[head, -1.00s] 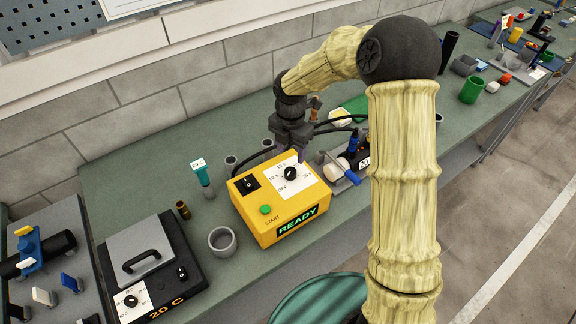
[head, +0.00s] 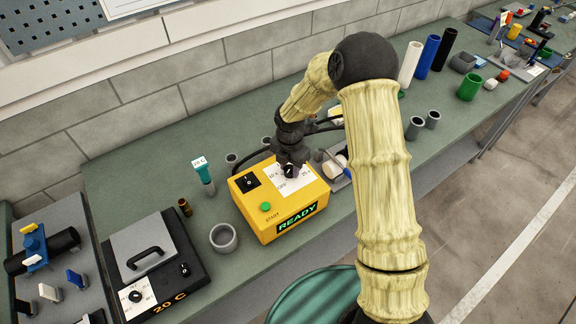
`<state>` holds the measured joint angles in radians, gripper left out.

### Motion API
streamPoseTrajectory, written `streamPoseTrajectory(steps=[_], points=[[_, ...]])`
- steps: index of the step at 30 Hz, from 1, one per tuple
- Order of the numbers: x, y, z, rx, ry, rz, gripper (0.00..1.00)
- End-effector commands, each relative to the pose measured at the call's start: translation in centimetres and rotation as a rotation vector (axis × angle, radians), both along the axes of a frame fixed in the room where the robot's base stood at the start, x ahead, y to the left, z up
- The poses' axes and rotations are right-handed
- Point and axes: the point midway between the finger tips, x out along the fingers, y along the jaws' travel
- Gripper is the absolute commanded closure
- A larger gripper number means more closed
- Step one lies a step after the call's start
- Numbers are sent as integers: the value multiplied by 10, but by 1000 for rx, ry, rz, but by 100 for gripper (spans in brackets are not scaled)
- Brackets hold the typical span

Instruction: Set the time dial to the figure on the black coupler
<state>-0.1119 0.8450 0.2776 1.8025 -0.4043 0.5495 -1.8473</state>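The time dial (head: 290,187) is a white square face on top of a yellow box (head: 255,220). Its black knob is mostly covered by my gripper. My gripper (head: 290,169) points down right over the knob, with its fingertips at or around it. I cannot tell whether the fingers are closed on the knob. The knob's pointer and most of the dial's figures are hidden. The black coupler is hidden behind my arm; only a pale cylinder (head: 334,167) shows beside the box. The box's display (head: 297,217) reads READY.
The box also has a black switch (head: 245,182) and a green START button (head: 266,206). A grey cup (head: 223,238) and a black unit (head: 170,285) marked 20 C stand to the left. Dark cables run behind the gripper. Grey cups (head: 415,128) stand to the right.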

Motion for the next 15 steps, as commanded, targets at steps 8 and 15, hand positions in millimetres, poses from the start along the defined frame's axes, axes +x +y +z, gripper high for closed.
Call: streamPoseTrajectory(steps=[8,15], points=[[0,2,1,2,-1,-5,89],[1,0,1,3,-3,-51,89]])
